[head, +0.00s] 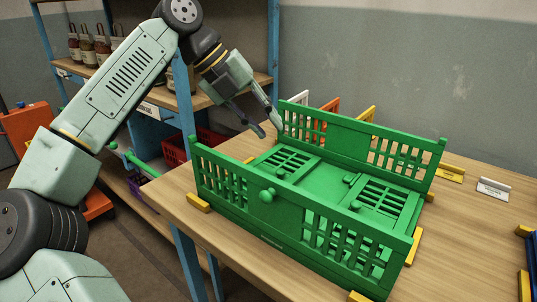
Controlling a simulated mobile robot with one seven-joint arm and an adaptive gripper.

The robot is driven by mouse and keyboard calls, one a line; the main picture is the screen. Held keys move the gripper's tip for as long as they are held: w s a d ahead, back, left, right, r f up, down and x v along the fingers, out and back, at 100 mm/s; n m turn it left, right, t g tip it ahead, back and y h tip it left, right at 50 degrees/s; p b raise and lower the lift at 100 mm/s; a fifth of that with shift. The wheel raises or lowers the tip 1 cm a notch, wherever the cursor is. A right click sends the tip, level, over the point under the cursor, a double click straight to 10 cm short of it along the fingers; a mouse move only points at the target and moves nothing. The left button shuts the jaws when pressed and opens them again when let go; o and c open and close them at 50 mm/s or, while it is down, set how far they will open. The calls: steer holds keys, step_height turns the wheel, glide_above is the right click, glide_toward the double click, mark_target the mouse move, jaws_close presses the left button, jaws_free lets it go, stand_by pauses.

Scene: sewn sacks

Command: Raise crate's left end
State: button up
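The green crate (300,222) stands on the wooden table, with its two long slatted sides upright. The crate's left end (287,160) is a slotted panel lying folded down flat inside. The right end panel (385,202) also lies flat inside. Small green knobs sit on the panels and on the near long side. My gripper (268,128) is above the crate's left end, near the back left corner. Its two fingers point down and are apart, with nothing visible between them. I cannot tell whether a fingertip touches the crate.
Yellow blocks (198,203) sit at the crate's corners. White, orange and yellow pieces (331,106) stand behind the crate. Small label stands (494,189) are at the right, and blue parts lie at the right edge. A shelf (250,82) with bottles and a red crate (175,150) is behind.

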mark_target(279, 170)
steer(key=shift+n+y, duration=0.5)
steer(key=shift+n, duration=0.1)
steer(key=f, duration=0.3)
steer(key=d+f, duration=0.1)
steer(key=f, duration=0.3)
steer(key=w+d+f+p, duration=0.1)
steer(key=f, duration=0.2)
steer(key=shift+d+f, duration=0.15)
steer(key=shift+f, duration=0.15)
steer(key=shift+c, duration=0.5)
jaws_close()
